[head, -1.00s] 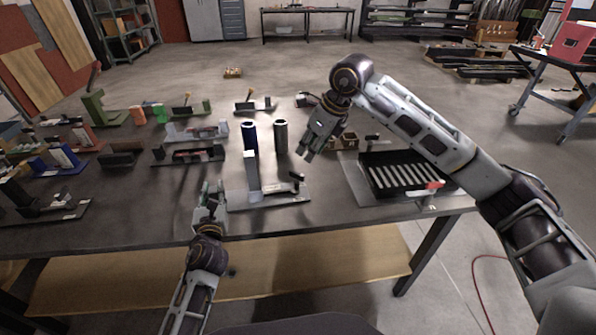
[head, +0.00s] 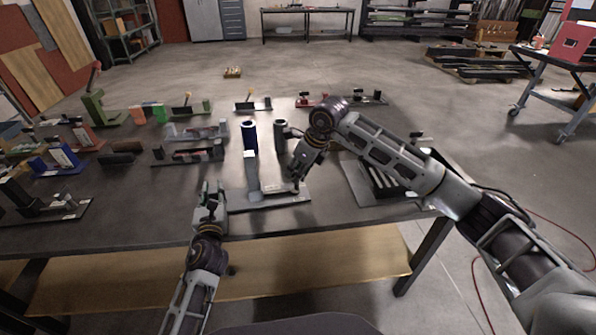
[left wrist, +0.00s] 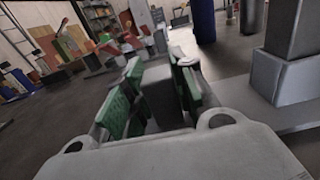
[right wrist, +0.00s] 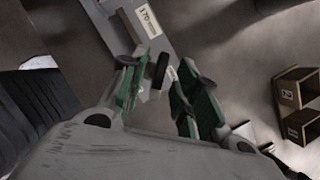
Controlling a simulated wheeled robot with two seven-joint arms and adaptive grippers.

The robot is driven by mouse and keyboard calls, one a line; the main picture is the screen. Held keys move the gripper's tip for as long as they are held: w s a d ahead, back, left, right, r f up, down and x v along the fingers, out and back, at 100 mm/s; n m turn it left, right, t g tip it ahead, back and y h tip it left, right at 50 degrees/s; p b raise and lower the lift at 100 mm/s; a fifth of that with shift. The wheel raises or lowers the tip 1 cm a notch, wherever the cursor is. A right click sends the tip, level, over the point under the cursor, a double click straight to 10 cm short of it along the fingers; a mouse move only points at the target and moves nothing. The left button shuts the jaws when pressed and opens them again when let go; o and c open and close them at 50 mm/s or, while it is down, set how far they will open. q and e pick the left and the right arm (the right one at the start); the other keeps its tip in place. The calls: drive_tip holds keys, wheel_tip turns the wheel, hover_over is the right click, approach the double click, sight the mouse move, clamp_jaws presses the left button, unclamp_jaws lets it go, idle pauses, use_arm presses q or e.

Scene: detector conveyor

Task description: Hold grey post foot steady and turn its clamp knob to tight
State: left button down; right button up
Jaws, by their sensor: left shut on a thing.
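The grey post foot (head: 268,201) lies near the table's front edge, with an upright grey post (head: 252,172) on it; the post also shows at the right of the left wrist view (left wrist: 290,60). My left gripper (head: 210,190) is at the foot's left end, its green-padded fingers shut on a grey block (left wrist: 160,88) that looks like part of the foot. My right gripper (head: 295,176) is over the foot's right end, fingers apart. In the right wrist view the dark clamp knob (right wrist: 161,70) is between the fingertips, nearer the left one; contact is unclear.
A blue cylinder (head: 249,136) and a dark grey cylinder (head: 280,134) stand behind the foot. A slotted black tray (head: 385,180) is to the right, partly behind my right arm. Several other fixtures fill the table's left side. Small brown bins (right wrist: 298,88) are near the right gripper.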

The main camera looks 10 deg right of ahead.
drive_tip(key=shift+f, duration=0.15)
clamp_jaws()
drive_tip(key=shift+m+h, duration=0.3)
drive_tip(key=shift+m, duration=0.4)
drive_tip(key=m+t+h, duration=0.1)
drive_tip(key=m, duration=0.2)
drive_tip(key=shift+a, duration=0.15)
drive_tip(key=shift+m+h, duration=0.7)
drive_tip(key=shift+m, duration=1.3)
drive_tip(key=shift+m+t, duration=0.3)
